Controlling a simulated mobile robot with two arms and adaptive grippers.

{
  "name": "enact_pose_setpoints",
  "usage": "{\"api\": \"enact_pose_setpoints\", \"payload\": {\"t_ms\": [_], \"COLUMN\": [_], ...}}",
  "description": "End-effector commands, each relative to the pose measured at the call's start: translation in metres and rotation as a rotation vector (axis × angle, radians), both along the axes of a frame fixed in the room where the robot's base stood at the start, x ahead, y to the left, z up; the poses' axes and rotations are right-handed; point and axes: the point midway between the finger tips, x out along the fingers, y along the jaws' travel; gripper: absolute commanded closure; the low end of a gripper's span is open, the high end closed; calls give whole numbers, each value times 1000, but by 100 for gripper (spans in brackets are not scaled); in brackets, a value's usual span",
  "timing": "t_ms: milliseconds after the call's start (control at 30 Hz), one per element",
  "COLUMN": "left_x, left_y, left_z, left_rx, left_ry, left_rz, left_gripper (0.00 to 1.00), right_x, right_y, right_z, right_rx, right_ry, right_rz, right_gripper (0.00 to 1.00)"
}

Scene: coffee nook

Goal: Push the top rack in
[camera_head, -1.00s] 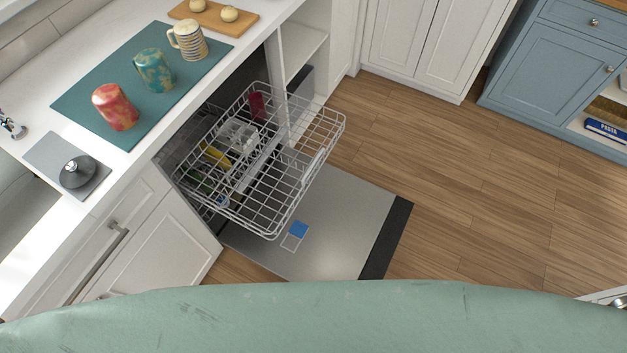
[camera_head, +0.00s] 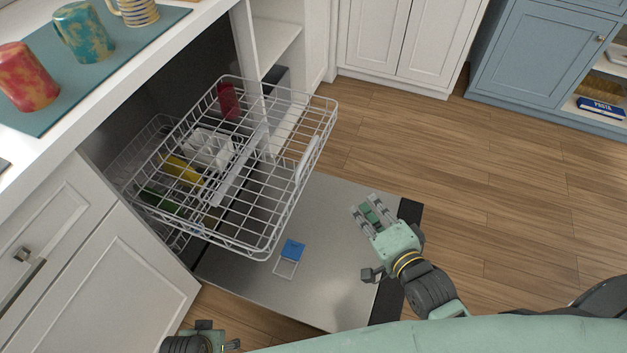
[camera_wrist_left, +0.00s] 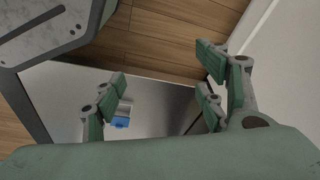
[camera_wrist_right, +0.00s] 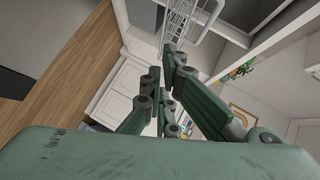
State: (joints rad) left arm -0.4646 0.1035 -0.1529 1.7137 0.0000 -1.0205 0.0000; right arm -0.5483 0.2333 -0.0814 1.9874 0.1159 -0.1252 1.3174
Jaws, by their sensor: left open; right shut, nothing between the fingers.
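The white wire top rack (camera_head: 290,200) of the dishwasher is pulled out over the open door (camera_head: 330,235). A red cup (camera_head: 228,100) stands in the rack. The rack also shows at the top of the right wrist view (camera_wrist_right: 187,22). My right gripper (camera_head: 365,208) is shut and empty, above the door's outer part, right of the rack's front and apart from it. My left gripper (camera_wrist_left: 160,95) is open and empty in the left wrist view, with the door below it. In the head view only part of it shows at the bottom left edge.
The counter at the left holds a teal mat (camera_head: 45,118) with a red mug (camera_head: 26,78), a teal mug (camera_head: 84,33) and a striped mug (camera_head: 136,10). A white cabinet (camera_head: 100,250) stands left of the dishwasher. Wooden floor (camera_head: 480,190) is clear at the right.

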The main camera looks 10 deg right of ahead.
Motion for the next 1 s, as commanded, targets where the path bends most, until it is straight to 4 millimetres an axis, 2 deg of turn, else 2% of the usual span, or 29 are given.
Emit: {"api": "enact_pose_setpoints", "payload": {"t_ms": [33, 100, 200, 300, 467, 933, 1000], "left_x": [3, 6, 8, 9, 12, 17, 17], "left_y": [0, -1, -1, -1, -1, -1, -1], "left_z": [-8, -4, 1, 5, 14, 62, 72], "left_rx": [-1, -1, -1, -2, -2, -4, -4], "left_ry": [-7, -11, -14, -17, -22, -49, -54], "left_rz": [1, 2, 2, 3, 3, 8, 9], "left_gripper": [35, 35, 35, 35, 35, 35, 35], "right_x": [2, 3, 3, 6, 22, 104, 110], "right_y": [2, 5, 7, 8, 12, 27, 38], "right_z": [5, 23, 40, 47, 47, 34, 30], "right_rx": [48, 105, 157, 176, 178, 175, 179], "right_ry": [-37, -74, -103, -114, -117, -116, -112], "right_rz": [-4, -8, -9, -10, -9, -9, -10], "right_gripper": [100, 100, 100, 100, 100, 100, 100]}}
